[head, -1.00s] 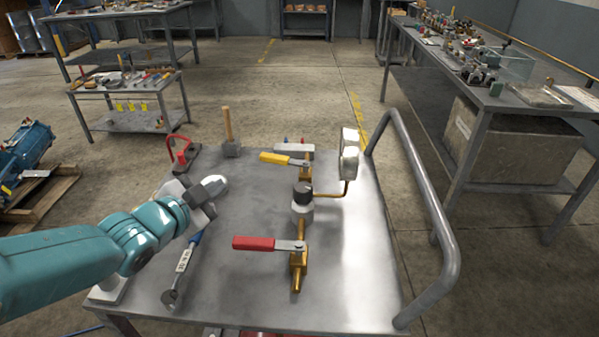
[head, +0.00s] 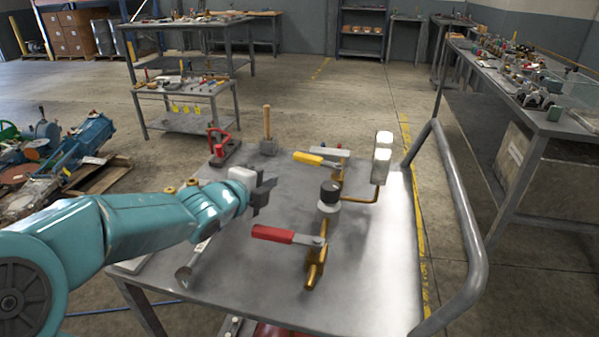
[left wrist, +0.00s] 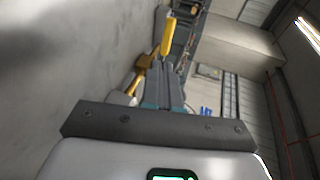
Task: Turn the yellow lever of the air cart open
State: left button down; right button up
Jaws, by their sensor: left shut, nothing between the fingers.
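The yellow lever (head: 310,158) sits at the far end of the brass piping on the air cart (head: 375,265). It points left from its valve, across the pipe. It also shows in the left wrist view (left wrist: 168,36), beyond the fingertips. My left gripper (head: 268,190) is shut and empty above the cart top, left of and nearer than the yellow lever, apart from it. Its closed fingers show in the left wrist view (left wrist: 168,80). A red lever (head: 272,234) points left from the nearer brass valve (head: 315,267). My right gripper is not in view.
A black-knobbed regulator (head: 330,196) stands between the valves, with a gauge (head: 382,155) to the right. A mallet (head: 267,130), a red-handled tool (head: 222,148) and a wrench (head: 188,268) lie left. The cart's grey handrail (head: 460,205) rises along the right.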

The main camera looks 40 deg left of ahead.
pick_arm(q)
jog(key=b, duration=0.1)
send_near(304, 161)
jog(key=x, duration=0.5)
jog(key=shift+s+f, duration=0.1)
jog(key=shift+f, duration=0.15)
jog(key=shift+w+a, duration=0.2)
jog(key=shift+w, duration=0.6)
